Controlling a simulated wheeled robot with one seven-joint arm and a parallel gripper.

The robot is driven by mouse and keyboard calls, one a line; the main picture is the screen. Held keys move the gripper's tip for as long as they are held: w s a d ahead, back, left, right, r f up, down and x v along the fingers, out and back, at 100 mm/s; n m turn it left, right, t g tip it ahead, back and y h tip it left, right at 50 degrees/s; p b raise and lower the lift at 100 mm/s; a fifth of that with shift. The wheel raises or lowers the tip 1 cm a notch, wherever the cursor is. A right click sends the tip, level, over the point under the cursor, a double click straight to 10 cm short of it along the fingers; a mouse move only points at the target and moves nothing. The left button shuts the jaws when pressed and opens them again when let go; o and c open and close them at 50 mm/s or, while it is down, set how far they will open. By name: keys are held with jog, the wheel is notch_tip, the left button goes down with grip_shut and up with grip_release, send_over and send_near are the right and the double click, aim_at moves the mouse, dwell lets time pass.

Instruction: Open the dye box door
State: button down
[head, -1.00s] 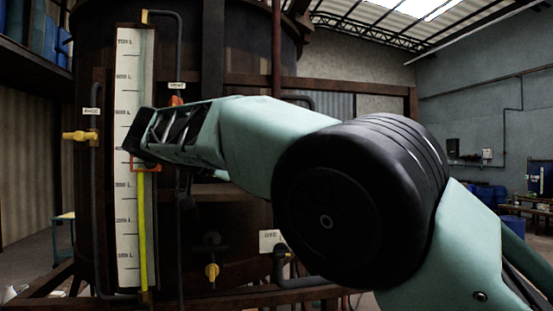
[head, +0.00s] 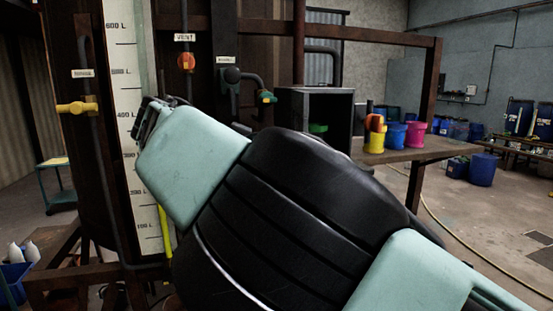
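A dark grey box (head: 292,108), likely the dye box, stands on the wooden shelf beside the vat, right of centre in the head view. A dark hollow with a green thing (head: 318,128) in it shows at its front. I cannot make out a separate door or handle. My arm covers the area below the box. My gripper (head: 150,118) is at the left, in front of the white level scale and well away from the box. It is mostly hidden behind my own arm, so its fingers cannot be read.
Yellow, blue and pink pots (head: 396,136) stand on the shelf (head: 400,154) right of the box. A red-knobbed vent valve (head: 186,62), a dark pipe valve (head: 232,76) and a yellow valve (head: 76,108) are on the vat side. Open floor (head: 470,225) lies at the right.

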dwell(0.3)
jog(key=c, duration=1.2)
grip_release()
jog(key=shift+d+f+b, duration=0.1)
jog(key=shift+b, duration=0.25)
